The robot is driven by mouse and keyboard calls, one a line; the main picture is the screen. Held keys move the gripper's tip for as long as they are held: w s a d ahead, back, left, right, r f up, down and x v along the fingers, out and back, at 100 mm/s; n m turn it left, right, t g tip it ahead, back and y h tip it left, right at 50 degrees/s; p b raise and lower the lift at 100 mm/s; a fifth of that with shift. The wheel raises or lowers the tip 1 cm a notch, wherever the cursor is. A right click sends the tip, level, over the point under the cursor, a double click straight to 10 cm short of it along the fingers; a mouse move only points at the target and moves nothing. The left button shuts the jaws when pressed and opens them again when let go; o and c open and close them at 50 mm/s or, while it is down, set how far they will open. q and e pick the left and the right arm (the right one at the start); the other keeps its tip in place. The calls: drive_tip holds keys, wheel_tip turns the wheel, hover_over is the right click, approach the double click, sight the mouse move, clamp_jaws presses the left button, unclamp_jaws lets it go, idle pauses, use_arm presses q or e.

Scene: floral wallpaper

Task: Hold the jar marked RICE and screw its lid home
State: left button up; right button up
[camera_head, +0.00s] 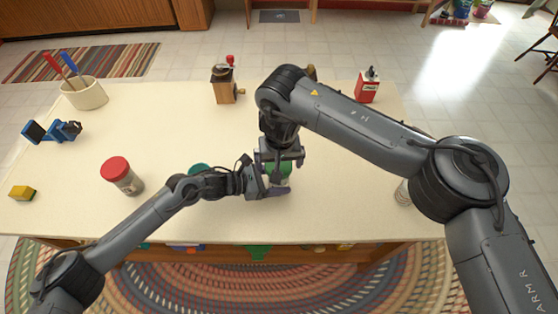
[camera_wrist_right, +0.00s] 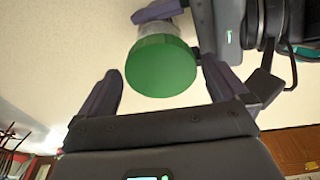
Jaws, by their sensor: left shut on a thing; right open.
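A jar with a green lid (camera_head: 279,169) stands near the table's front middle, partly hidden by both grippers; no label is readable. My left gripper (camera_head: 277,188) is shut on the jar body, coming in from the left. In the right wrist view the pale jar body (camera_wrist_right: 157,29) shows behind the round green lid (camera_wrist_right: 160,66), which sits on the jar's mouth; I cannot tell how tight it is. My right gripper (camera_wrist_right: 166,73) is open, its fingers on either side of the lid and apart from it. In the head view it hangs over the jar.
A red-lidded jar (camera_head: 122,178) stands at left, a teal lid (camera_head: 200,168) behind my left arm, and another jar (camera_head: 403,193) at right. A utensil crock (camera_head: 85,95), blue tool (camera_head: 52,131), yellow sponge (camera_head: 22,193), coffee grinder (camera_head: 225,88) and red box (camera_head: 367,88) stand around the table.

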drive_tip(key=n, duration=0.5)
drive_tip(key=shift+n+y, duration=0.4)
drive_tip(key=n, duration=0.5)
drive_tip(key=shift+g+y, duration=0.3)
drive_tip(key=shift+g, duration=0.1)
drive_tip(key=c, duration=0.8)
drive_tip(key=shift+m, duration=2)
drive_tip(key=o, duration=0.8)
